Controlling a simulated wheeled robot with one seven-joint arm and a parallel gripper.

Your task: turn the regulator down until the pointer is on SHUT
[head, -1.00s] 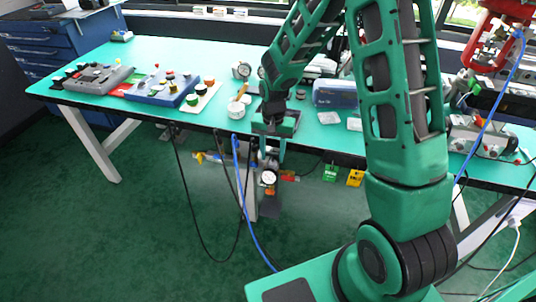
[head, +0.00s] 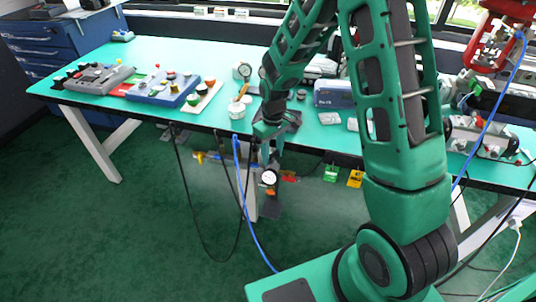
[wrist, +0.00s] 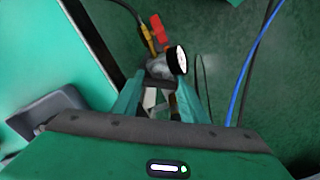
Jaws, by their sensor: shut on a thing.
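The regulator (wrist: 160,68) hangs below the bench's front edge, with a round white-faced gauge (head: 269,177) on it. The gauge also shows in the wrist view (wrist: 177,60), seen nearly edge-on. My gripper (head: 268,158) points down at the regulator from above. In the wrist view my gripper (wrist: 160,102) has its two green fingers on either side of the regulator's top and is shut on its knob. The knob is mostly hidden between the fingers. The pointer and the SHUT mark cannot be made out in either view.
A red lever (wrist: 159,30) and a yellow fitting (wrist: 147,40) sit close beside the regulator. A blue hose (head: 240,185) and black cables hang nearby. Green (head: 330,172) and yellow (head: 355,178) tags hang to the right. The green bench top (head: 150,50) carries several devices.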

